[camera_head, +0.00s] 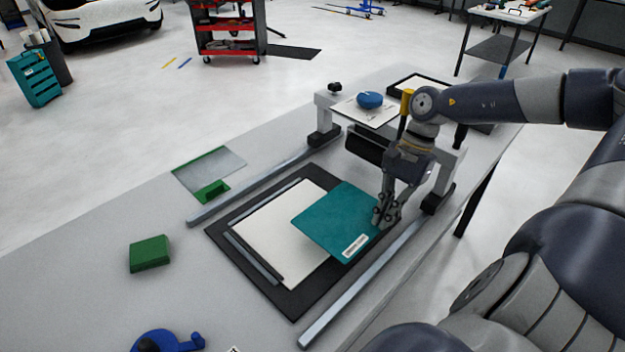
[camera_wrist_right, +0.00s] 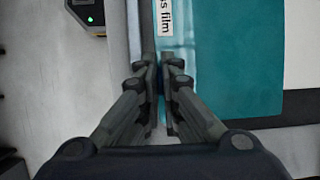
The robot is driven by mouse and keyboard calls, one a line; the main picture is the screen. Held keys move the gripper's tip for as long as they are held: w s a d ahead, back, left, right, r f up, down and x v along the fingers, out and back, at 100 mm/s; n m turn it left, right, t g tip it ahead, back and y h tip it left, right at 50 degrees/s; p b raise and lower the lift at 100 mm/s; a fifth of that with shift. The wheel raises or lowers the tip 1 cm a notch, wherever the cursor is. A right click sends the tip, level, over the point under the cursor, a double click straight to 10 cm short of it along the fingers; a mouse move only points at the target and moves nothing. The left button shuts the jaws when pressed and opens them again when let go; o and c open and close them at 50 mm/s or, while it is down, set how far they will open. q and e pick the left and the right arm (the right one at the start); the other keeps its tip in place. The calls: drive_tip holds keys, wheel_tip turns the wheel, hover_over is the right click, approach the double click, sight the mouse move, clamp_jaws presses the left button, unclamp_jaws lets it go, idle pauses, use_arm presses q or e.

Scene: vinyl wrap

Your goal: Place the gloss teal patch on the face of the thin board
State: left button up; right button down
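The gloss teal patch (camera_head: 337,222) is a flat teal sheet with a white label near its front corner. My right gripper (camera_head: 380,218) is shut on the patch's right edge, and the patch overlaps the right part of the thin white board (camera_head: 280,235) in the head view. I cannot tell whether it touches the board. In the right wrist view, the patch (camera_wrist_right: 230,70) runs between my right fingertips (camera_wrist_right: 160,75), with part of the label showing. The board lies on a black mat (camera_head: 290,300). My left gripper is not in view.
Metal rails (camera_head: 360,285) flank the mat, with a gantry frame (camera_head: 325,115) behind. A green block (camera_head: 150,254), a clear sheet with green edges (camera_head: 208,165) and a blue tool (camera_head: 170,341) lie left on the table.

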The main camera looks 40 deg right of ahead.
sight(326, 220)
drive_tip(key=shift+w+a+f, duration=0.15)
drive_tip(key=shift+w+a, duration=0.85)
drive_tip(key=w+a+p, duration=0.1)
drive_tip(key=w+a, duration=0.2)
drive_tip(key=shift+w+f+p, duration=0.1)
drive_tip(key=shift+w+p, duration=0.05)
drive_tip(key=shift+p, duration=0.15)
drive_tip(key=w+a, duration=0.1)
drive_tip(key=w+a+p, duration=0.2)
drive_tip(key=w, duration=0.1)
drive_tip(key=shift+a+f, duration=0.3)
drive_tip(key=shift+a, duration=0.05)
drive_tip(key=shift+f+p, duration=0.9)
drive_tip(key=shift+f, duration=0.9)
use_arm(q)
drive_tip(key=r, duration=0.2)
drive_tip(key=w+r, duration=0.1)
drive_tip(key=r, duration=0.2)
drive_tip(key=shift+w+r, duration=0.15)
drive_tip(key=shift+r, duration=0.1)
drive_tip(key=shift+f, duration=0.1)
use_arm(e)
drive_tip(key=shift+f, duration=0.1)
